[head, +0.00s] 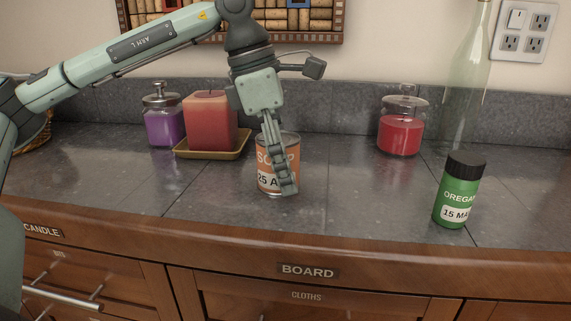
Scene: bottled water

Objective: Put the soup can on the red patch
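The soup can (265,177), orange with a white label band, stands upright on the grey counter in the middle of the head view. My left gripper (284,183) points down at the can, and its dark fingers cover part of the can's front and right side. The view does not show whether the fingers grip the can, and any finger behind it is hidden. I see no red patch on the visible counter. My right gripper is out of view.
A green oregano jar (459,190) stands at the right near the front edge. Behind are a red candle jar (400,135), a clear bottle (466,85), a square red candle (210,122) on a yellow tray (238,149) and a purple jar (163,127). The counter between can and oregano is clear.

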